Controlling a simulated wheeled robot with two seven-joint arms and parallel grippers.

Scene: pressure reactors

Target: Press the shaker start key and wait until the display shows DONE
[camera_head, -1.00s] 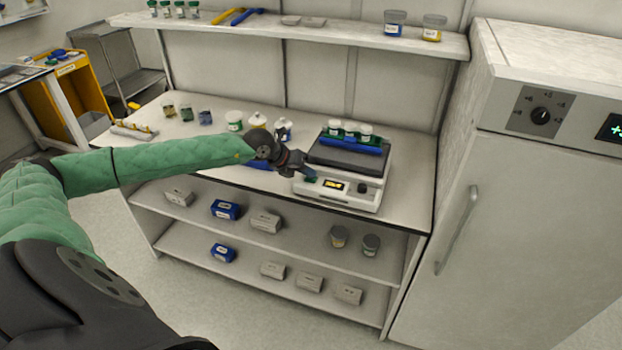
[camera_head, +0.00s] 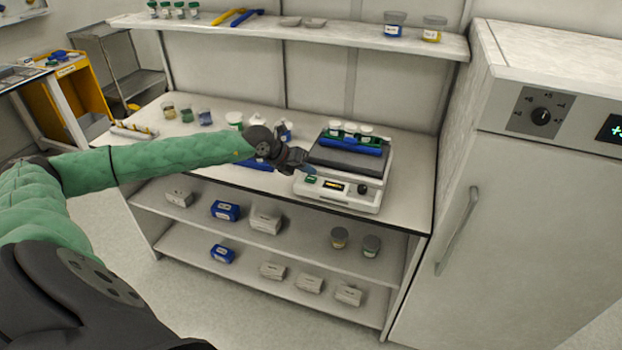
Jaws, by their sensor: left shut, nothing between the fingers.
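The shaker (camera_head: 338,196) is a white box with a dark platform, standing at the front of the bench. A blue rack (camera_head: 350,147) with several white-capped vials is on its platform. On its front panel are a green start key (camera_head: 310,179), a small lit yellow display (camera_head: 334,186) and a dark knob (camera_head: 363,188). The display's text is too small to read. My left gripper (camera_head: 311,169) is shut and empty, its tips just above and behind the green key, with the key showing clear. My right gripper is not in view.
The bench (camera_head: 408,170) holds several jars and a blue item partly behind my left gripper. A shelf (camera_head: 340,33) with jars runs above. A large white cabinet (camera_head: 540,200) stands at the right. Boxes and jars fill the lower shelves. The bench right of the shaker is clear.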

